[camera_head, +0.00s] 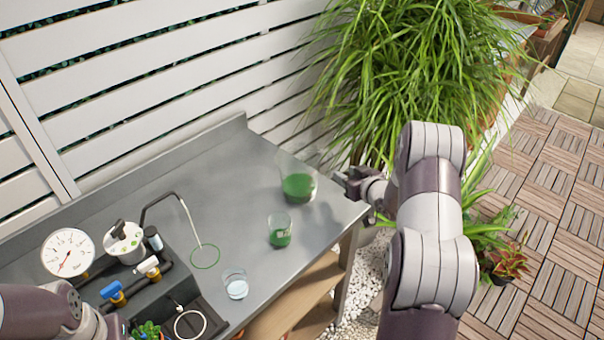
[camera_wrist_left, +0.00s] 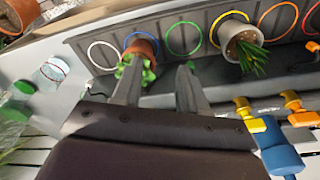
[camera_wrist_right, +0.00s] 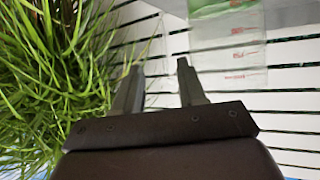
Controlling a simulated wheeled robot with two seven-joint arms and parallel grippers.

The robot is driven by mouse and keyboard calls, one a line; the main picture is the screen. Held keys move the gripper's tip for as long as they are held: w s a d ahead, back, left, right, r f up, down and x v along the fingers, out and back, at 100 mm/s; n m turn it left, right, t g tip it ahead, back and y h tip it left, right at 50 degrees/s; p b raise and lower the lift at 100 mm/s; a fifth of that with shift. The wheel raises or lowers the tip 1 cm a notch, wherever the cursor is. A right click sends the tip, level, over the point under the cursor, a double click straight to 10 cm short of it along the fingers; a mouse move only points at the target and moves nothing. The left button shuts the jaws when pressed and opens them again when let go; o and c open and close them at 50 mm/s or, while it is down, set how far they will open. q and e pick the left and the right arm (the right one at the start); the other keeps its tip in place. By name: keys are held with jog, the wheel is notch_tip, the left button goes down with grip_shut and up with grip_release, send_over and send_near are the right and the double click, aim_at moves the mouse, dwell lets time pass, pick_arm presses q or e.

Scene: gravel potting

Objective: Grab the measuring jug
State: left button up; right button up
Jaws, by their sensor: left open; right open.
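The clear measuring jug (camera_head: 298,186) holds green liquid and stands upright near the right end of the grey metal bench (camera_head: 215,187). My right gripper (camera_head: 347,178) is open just right of the jug. In the right wrist view the jug (camera_wrist_right: 230,55) has red marks and shows to the right of the open fingers (camera_wrist_right: 160,66), not clearly between them. I see no contact. My left arm shows at the lower left of the head view. My left gripper (camera_wrist_left: 160,62) is open and empty in its wrist view, by a small potted plant (camera_wrist_left: 140,52).
A smaller glass with green liquid (camera_head: 280,232) stands in front of the jug, and a glass of clear liquid (camera_head: 235,286) is farther left. A gauge (camera_head: 68,253) and valves crowd the left. A large grassy plant (camera_head: 410,60) hangs behind my right arm. A slatted fence (camera_head: 150,75) backs the bench.

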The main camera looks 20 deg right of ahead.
jog(key=x, duration=0.5)
jog(key=p+x, duration=0.1)
jog(key=x, duration=0.2)
jog(key=shift+w+a+f, duration=0.2)
jog(key=shift+w+a, duration=0.1)
jog(key=shift+s+r, duration=0.1)
jog(key=shift+s, duration=0.05)
grip_shut()
dwell(0.8)
